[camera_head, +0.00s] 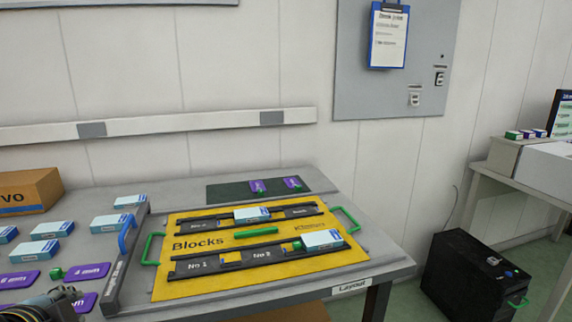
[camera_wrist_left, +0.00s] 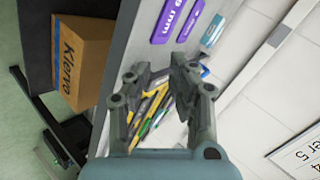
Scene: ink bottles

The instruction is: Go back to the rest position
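My left gripper (camera_head: 48,303) is at the bottom left corner of the head view, partly cut off by the frame edge. In the left wrist view both fingers of the left gripper (camera_wrist_left: 160,74) show, with their tips apart and nothing held between them. My right gripper is in neither view.
The grey table holds a yellow Blocks board (camera_head: 215,286) with dark rails and light-blue boxes. More boxes (camera_head: 52,230) and purple labels (camera_head: 88,271) lie left of it. A cardboard box (camera_head: 28,190) stands at the left. A black case (camera_head: 470,275) stands on the floor.

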